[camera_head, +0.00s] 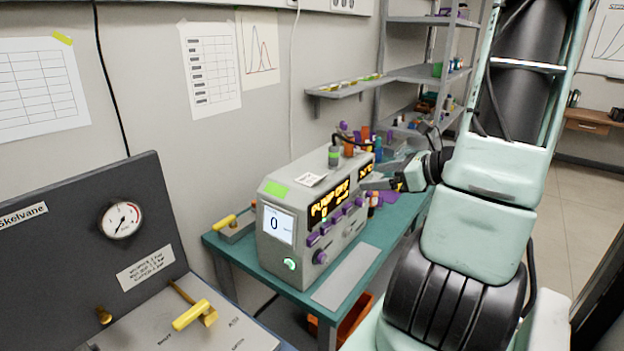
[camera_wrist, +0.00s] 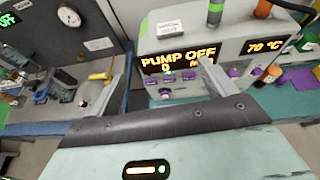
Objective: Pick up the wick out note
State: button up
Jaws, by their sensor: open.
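A small white note (camera_head: 308,180) with dark print lies on top of the grey pump machine (camera_head: 275,258), near its left side in the head view. It also shows in the wrist view (camera_wrist: 170,27); its print is too small to read, so I cannot tell whether it is the wick out note. My gripper (camera_head: 372,175) is at the right front of the machine, with nothing visible between its fingers. In the wrist view my gripper (camera_wrist: 164,62) is open, its fingers spread before the "PUMP OFF" display (camera_wrist: 178,60), apart from the note.
The machine stands on a teal bench (camera_head: 384,232); bottles crowd behind it. A green-banded probe (camera_head: 334,156) rises from its top near the note. A dark gauge panel (camera_head: 100,255) with yellow handles stands at left. Printed sheets (camera_head: 210,68) hang on the wall.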

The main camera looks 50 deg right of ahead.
jog(key=d, duration=0.1)
jog(key=p, duration=0.3)
send_near(321, 179)
jog(key=x, duration=0.3)
jog(key=shift+m, duration=0.3)
jog(key=p+x, duration=0.2)
jog(key=x, duration=0.2)
jog(key=shift+w+f+h, duration=0.3)
jog(key=shift+w, duration=0.15)
jog(key=c, duration=1)
